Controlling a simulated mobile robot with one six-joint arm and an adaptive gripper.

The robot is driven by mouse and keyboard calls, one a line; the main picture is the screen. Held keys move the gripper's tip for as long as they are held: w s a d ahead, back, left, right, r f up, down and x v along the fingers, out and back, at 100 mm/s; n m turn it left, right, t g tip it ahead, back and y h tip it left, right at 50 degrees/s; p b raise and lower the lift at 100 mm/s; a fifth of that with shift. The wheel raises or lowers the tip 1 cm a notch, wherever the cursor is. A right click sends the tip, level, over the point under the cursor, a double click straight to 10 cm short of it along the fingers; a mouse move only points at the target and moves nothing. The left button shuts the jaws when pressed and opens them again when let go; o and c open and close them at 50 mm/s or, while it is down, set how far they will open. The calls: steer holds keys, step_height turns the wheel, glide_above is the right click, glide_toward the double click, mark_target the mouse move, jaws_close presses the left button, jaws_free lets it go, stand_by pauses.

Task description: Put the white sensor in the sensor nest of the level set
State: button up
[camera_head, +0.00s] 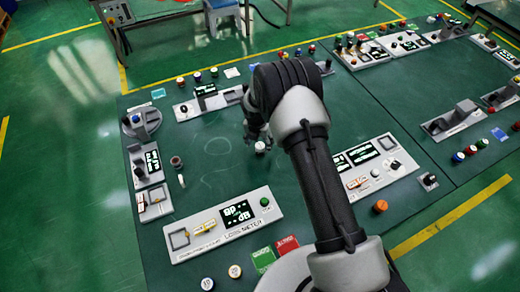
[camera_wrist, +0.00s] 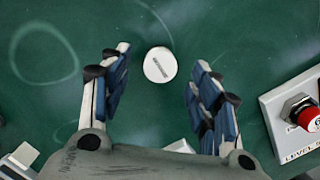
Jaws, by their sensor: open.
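The white sensor (camera_wrist: 160,64) is a small round disc with dark lettering on its top. It stands on the green table top (camera_wrist: 240,35). My gripper (camera_wrist: 159,62) is open above it, with one finger on each side and clear gaps to both. In the head view the white sensor (camera_head: 260,147) shows just below my gripper (camera_head: 257,132). A panel marked "LEVEL S…" (camera_wrist: 273,112), with a red knob, is cut off at the right of the wrist view. I cannot make out its sensor nest there.
A panel with displays (camera_head: 400,165) is right of my arm, partly hidden by it. The loss meter panel (camera_head: 225,223) is in front. Other consoles line the left and back. The table left of the sensor is mostly clear; a small dark peg (camera_head: 177,162) stands there.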

mark_target(260, 146)
steer(key=shift+w+d+f, duration=0.1)
steer(key=shift+w+f, duration=0.1)
steer(key=shift+f, duration=1)
steer(key=shift+c, duration=0.5)
steer(key=c, duration=1.2)
step_height(260, 146, up, 20)
steer(key=p, duration=0.2)
